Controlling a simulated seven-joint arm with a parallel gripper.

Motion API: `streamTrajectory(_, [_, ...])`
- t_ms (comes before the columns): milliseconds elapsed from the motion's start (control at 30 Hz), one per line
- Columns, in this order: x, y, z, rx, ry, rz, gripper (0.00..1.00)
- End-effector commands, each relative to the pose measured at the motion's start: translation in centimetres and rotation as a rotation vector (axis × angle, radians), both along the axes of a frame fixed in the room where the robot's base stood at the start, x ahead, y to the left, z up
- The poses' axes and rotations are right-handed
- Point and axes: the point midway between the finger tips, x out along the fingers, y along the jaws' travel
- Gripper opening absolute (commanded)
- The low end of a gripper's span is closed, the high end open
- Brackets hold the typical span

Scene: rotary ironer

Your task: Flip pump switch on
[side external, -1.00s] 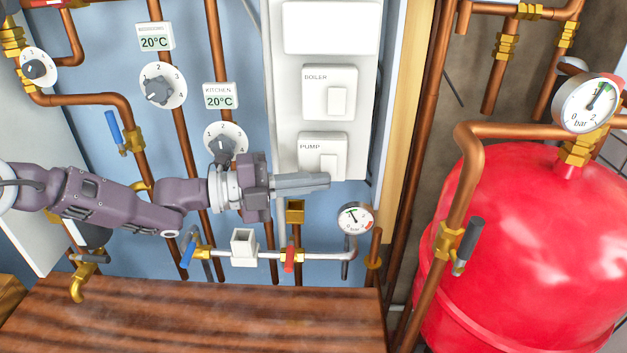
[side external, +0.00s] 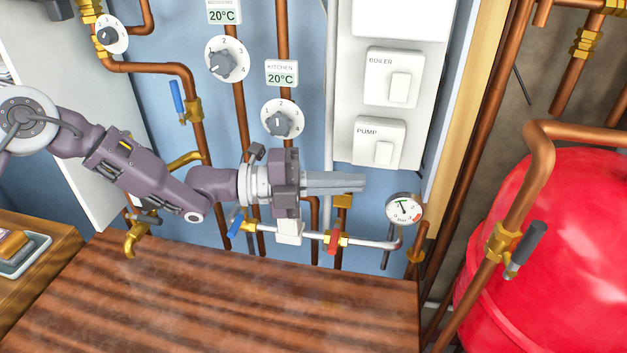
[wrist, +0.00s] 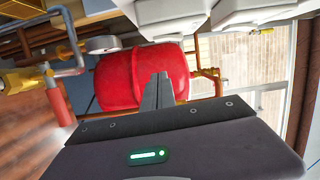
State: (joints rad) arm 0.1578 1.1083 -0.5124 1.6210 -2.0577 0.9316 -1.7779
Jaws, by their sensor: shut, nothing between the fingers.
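The pump switch (side external: 383,153) is a white rocker on a white box labelled PUMP, low on the white wall panel in the side external view. My gripper (side external: 364,182) is shut and empty. In that view its fingertips show just below and left of the pump switch, and I see no contact with it. In the wrist view the closed fingers (wrist: 161,76) point toward the red tank, with white switch boxes at the top. I cannot tell there which box is the pump's.
A boiler switch (side external: 400,87) sits above the pump switch. A red tank (side external: 560,230) stands at the right. A wooden surface (side external: 250,300) lies in front.

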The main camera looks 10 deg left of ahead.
Motion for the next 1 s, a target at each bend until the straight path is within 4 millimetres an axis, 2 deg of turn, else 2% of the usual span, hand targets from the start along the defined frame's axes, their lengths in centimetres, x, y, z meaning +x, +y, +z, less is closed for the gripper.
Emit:
streamTrajectory(33, [-0.3,1.2,0.0,0.0,0.004,-0.001,0.0])
streamTrajectory(200, [-1.3,4.6,-0.1,-0.002,0.002,-0.002,0.0])
streamTrajectory(400, [-1.8,6.6,-0.1,-0.002,0.0,-0.004,0.0])
streamTrajectory(1000, [-2.0,6.8,0.0,0.001,-0.007,-0.008,0.0])
